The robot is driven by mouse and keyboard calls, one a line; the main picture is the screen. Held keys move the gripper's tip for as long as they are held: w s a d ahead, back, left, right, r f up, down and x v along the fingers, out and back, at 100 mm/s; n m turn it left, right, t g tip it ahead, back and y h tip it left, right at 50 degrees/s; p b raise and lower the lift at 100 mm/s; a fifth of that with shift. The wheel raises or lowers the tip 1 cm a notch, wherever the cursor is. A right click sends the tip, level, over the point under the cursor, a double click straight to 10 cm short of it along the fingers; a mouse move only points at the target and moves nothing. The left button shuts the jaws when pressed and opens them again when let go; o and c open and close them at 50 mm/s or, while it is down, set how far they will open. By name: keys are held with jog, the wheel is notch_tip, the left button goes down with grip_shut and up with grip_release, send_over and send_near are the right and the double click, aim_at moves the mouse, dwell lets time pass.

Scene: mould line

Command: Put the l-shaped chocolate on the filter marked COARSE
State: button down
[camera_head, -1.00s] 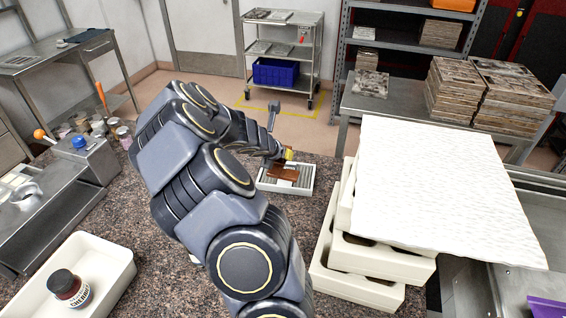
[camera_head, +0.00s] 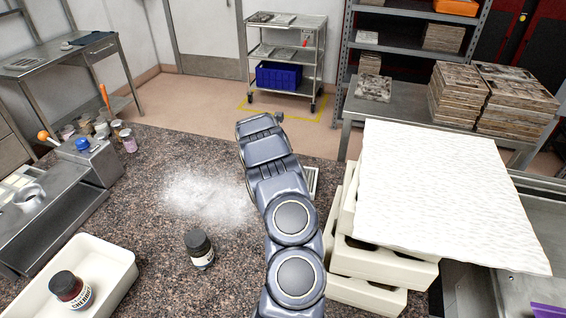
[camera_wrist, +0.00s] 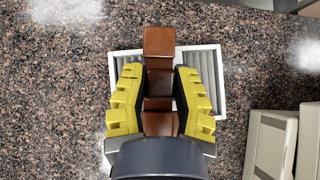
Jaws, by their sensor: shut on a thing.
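My gripper (camera_wrist: 157,85) has yellow ribbed fingers and is shut on a brown glossy chocolate (camera_wrist: 158,43) made of blocky segments. The chocolate juts out beyond the fingertips, and its lower part lies between them; its full L shape cannot be made out. Beneath it is a white-framed slatted filter (camera_wrist: 217,68), partly covered by the gripper and chocolate. I cannot tell whether the chocolate touches it. In the head view only a sliver of the filter (camera_head: 315,178) shows beside my arm, which hides the gripper and chocolate. No COARSE marking is readable.
Cream crates (camera_head: 368,262) under a white sheet (camera_head: 435,190) stand right of my arm. A dark-lidded jar (camera_head: 200,250) and white powder (camera_head: 205,195) are on the speckled counter to the left. A white bin (camera_head: 112,262) holds another jar.

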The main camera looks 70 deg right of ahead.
jog(key=shift+f, duration=1.45)
jog(key=shift+a, duration=0.1)
jog(key=c, duration=0.9)
grip_release()
jog(key=shift+f, duration=0.15)
jog(key=shift+a+r, duration=0.15)
jog(key=shift+r, duration=0.2)
jog(key=v, duration=1.1)
jog(key=shift+a+r, duration=0.2)
